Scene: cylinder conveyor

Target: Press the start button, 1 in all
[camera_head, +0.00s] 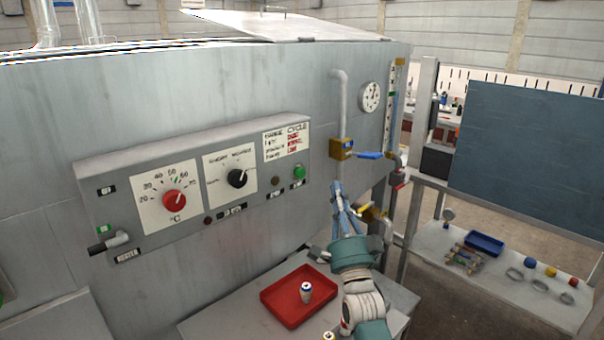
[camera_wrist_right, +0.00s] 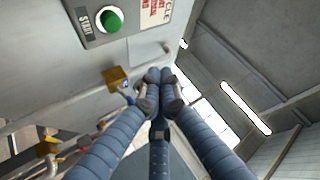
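The green start button (camera_head: 299,172) sits near the right end of a grey control panel (camera_head: 255,205) on a large metal tank. In the right wrist view the green button (camera_wrist_right: 110,19) is at the top left, with a START label beside it. My right gripper (camera_head: 338,190) is below and right of the button in the head view, apart from it and pointing up. In the wrist view its blue fingers meet at the tips (camera_wrist_right: 158,82), shut with nothing visible between them. My left gripper is in neither view.
The panel also holds a red knob (camera_head: 174,200) and a black knob (camera_head: 237,178). Yellow valves (camera_head: 343,149) on a pipe stand close to my right gripper. Below is a red tray (camera_head: 275,297) with a small can (camera_head: 306,291).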

